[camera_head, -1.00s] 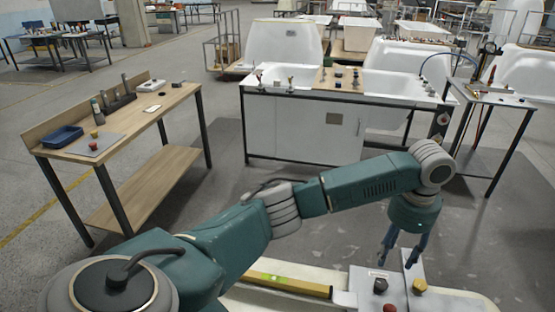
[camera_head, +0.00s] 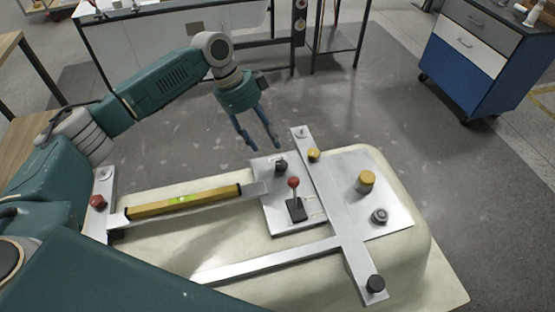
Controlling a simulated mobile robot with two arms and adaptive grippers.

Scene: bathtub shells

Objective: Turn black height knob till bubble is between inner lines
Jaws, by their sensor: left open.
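My left gripper (camera_head: 262,146) is open and empty, its two blue fingers pointing down. It is just behind and left of a small black knob (camera_head: 281,165) on a metal plate, apparently above it and not gripping it. Another black knob (camera_head: 375,284) sits at the near end of the long metal bar (camera_head: 337,215). I cannot tell which is the height knob. A yellow spirit level (camera_head: 160,206) lies along a metal strip, with a green vial (camera_head: 183,199) near its middle. The bubble and inner lines are too small to read. My right gripper is not in view.
A red-ball lever (camera_head: 294,183), yellow knobs (camera_head: 366,179) (camera_head: 313,155) and a grey round knob (camera_head: 379,215) stand close by. A red knob (camera_head: 97,201) is at the left. All this rests on a cream shell (camera_head: 432,265). A blue drawer cabinet (camera_head: 463,65) stands back right.

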